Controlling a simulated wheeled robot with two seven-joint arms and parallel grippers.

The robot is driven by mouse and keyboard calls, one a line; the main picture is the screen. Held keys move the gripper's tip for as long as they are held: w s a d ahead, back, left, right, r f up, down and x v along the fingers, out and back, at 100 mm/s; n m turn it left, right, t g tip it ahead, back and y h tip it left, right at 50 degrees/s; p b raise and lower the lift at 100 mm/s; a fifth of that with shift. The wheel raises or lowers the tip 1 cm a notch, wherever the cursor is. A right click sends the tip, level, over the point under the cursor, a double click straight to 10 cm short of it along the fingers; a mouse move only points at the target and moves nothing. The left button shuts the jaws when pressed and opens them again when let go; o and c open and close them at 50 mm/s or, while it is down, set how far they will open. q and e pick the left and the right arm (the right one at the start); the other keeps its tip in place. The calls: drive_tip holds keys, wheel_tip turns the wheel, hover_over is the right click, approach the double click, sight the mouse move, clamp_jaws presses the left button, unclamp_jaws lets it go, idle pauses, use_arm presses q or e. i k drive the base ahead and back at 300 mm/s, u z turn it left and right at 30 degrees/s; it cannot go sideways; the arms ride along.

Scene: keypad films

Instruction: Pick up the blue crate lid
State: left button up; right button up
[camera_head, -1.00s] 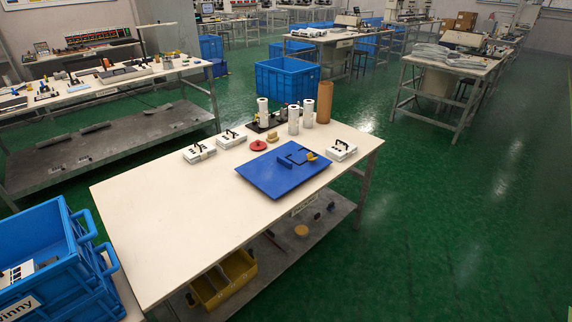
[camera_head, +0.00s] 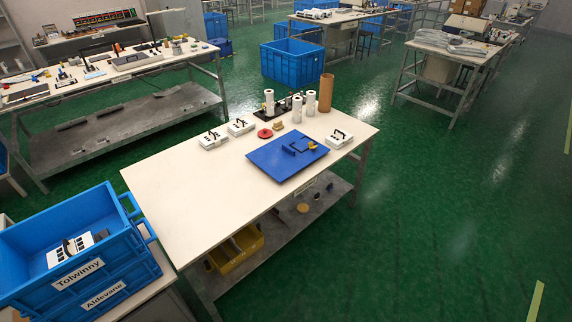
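The blue crate lid (camera_head: 276,164) lies flat on the right part of the white table (camera_head: 190,210). Neither of my grippers shows in the head view.
Around the lid are white keypad units (camera_head: 340,139), a red disc (camera_head: 265,133), white rolls (camera_head: 297,108) and a brown cylinder (camera_head: 326,93). Stacked blue crates (camera_head: 112,264) labelled Tolwinny and Aldevane stand at lower left. The table's left half is bare. Green floor (camera_head: 430,220) is open to the right.

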sight(281, 157)
drive_tip(key=u, duration=0.4)
drive_tip(key=i, duration=0.95)
drive_tip(key=z, duration=0.4)
